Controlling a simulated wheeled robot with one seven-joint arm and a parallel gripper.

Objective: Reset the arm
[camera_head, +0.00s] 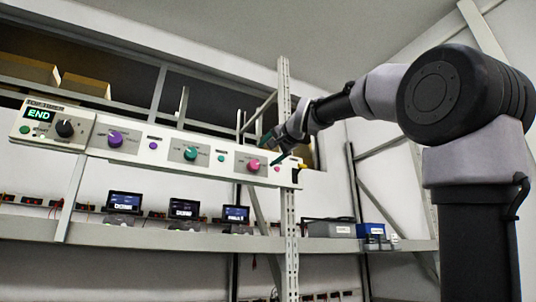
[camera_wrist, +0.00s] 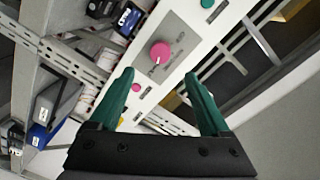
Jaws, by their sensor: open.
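My gripper (camera_head: 276,149) is at the right end of the white control panel (camera_head: 222,166), in front of it. In the wrist view its two green fingers (camera_wrist: 164,92) stand wide apart with nothing between them in their grip. A pink knob (camera_wrist: 160,52) on the panel shows ahead of the fingertips; in the head view the pink knob (camera_head: 253,165) is just left of the gripper. I cannot tell the exact gap from the fingertips to the panel. My arm reaches in from the right, stretched toward the panel.
The panel also has a purple knob (camera_head: 115,139), a teal knob (camera_head: 190,154) and a timer reading END (camera_head: 38,114). A metal rack post (camera_head: 289,215) stands near my gripper. Small display units (camera_head: 184,209) and grey boxes (camera_head: 331,229) sit on the shelf (camera_head: 150,237) below.

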